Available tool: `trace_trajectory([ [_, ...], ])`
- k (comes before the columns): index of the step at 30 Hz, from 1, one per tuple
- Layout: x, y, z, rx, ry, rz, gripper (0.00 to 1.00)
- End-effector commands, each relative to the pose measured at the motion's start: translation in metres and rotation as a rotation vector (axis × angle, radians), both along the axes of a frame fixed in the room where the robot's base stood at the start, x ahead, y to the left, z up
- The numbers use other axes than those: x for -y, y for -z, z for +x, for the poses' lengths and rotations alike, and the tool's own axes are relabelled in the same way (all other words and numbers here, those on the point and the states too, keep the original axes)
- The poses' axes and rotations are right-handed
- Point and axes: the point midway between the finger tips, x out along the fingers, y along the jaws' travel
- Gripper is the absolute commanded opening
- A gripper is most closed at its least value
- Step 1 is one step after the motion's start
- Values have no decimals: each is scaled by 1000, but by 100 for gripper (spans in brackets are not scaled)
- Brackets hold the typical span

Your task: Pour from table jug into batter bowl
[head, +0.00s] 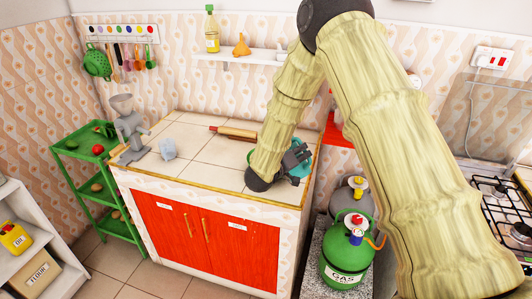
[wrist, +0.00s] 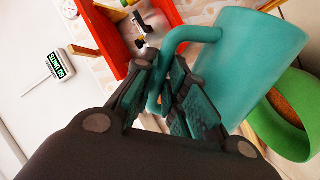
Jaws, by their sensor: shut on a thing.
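A teal jug (wrist: 245,55) fills the upper right of the wrist view, tilted in that picture. My gripper (wrist: 165,85) is shut on the jug's handle. A green bowl (wrist: 290,140) with brown, grainy-looking contents is beside and partly behind the jug at the right edge of the wrist view. In the head view my gripper (head: 297,157) is at the right end of the tiled counter, with part of the teal jug (head: 301,171) showing beside it. My arm and gripper hide much of the jug there, and I cannot tell the bowl apart clearly. No pouring stream shows.
A green gas cylinder (head: 346,255) stands right of the counter. A red shelf (head: 338,131) is behind my arm. The counter's middle is clear.

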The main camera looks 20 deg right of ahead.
Motion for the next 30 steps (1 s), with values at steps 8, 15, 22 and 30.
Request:
trace_trajectory([
  [8, 1, 3, 1, -66, 6, -32, 0],
  [15, 2, 5, 2, -99, 7, -49, 0],
  [22, 2, 5, 3, -127, 8, -63, 0],
  [30, 3, 2, 3, -149, 10, -74, 0],
])
